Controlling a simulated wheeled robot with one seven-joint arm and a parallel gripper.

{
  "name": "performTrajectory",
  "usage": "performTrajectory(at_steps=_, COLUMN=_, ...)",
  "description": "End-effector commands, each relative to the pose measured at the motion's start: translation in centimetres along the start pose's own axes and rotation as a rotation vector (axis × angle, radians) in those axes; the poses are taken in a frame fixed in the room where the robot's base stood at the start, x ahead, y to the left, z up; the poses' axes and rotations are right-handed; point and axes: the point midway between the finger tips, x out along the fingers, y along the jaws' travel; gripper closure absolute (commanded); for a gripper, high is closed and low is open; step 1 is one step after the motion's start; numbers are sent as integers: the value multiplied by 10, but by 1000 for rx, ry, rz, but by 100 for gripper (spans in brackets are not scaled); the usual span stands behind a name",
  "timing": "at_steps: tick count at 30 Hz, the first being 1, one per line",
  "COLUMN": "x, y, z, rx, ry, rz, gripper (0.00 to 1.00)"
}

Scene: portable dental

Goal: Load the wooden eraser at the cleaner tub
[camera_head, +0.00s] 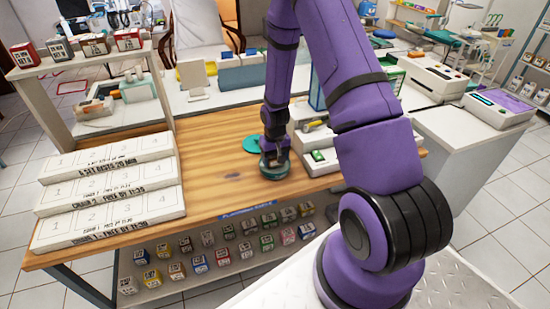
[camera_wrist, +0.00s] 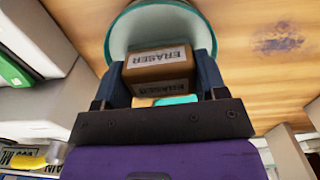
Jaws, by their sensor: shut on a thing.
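The wooden eraser (camera_wrist: 160,62) is a brown block with white ERASER labels, held between the two dark fingers of my gripper (camera_wrist: 163,72) in the wrist view. The cleaner tub (camera_wrist: 121,30) is round, with a pale teal rim and wall, and lies right beyond the eraser. In the head view the tub (camera_head: 272,171) stands on the wooden bench top, with my gripper (camera_head: 275,155) pointing down at it. The eraser is hidden there. I cannot tell whether the eraser touches the tub's floor.
A flat teal disc (camera_head: 254,144) lies on the bench just behind the tub. A white box (camera_head: 322,160) stands close on the right, with a yellow-handled tool (camera_head: 315,125) behind it. Stepped white racks (camera_head: 110,185) fill the left end. The wood between is clear.

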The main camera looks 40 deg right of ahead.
Motion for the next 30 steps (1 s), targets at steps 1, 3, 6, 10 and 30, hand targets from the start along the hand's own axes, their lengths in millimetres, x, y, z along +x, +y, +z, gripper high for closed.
performTrajectory(at_steps=1, x=1, y=0, z=0, rx=0, ry=-1, rz=0, gripper=53)
performTrajectory(at_steps=3, x=1, y=0, z=0, rx=0, ry=-1, rz=0, gripper=53)
performTrajectory(at_steps=6, x=1, y=0, z=0, rx=0, ry=-1, rz=0, gripper=53)
performTrajectory(at_steps=10, x=1, y=0, z=1, rx=0, ry=-2, rz=0, gripper=53)
performTrajectory(at_steps=30, x=-32, y=0, z=0, rx=1, ry=1, rz=0, gripper=53)
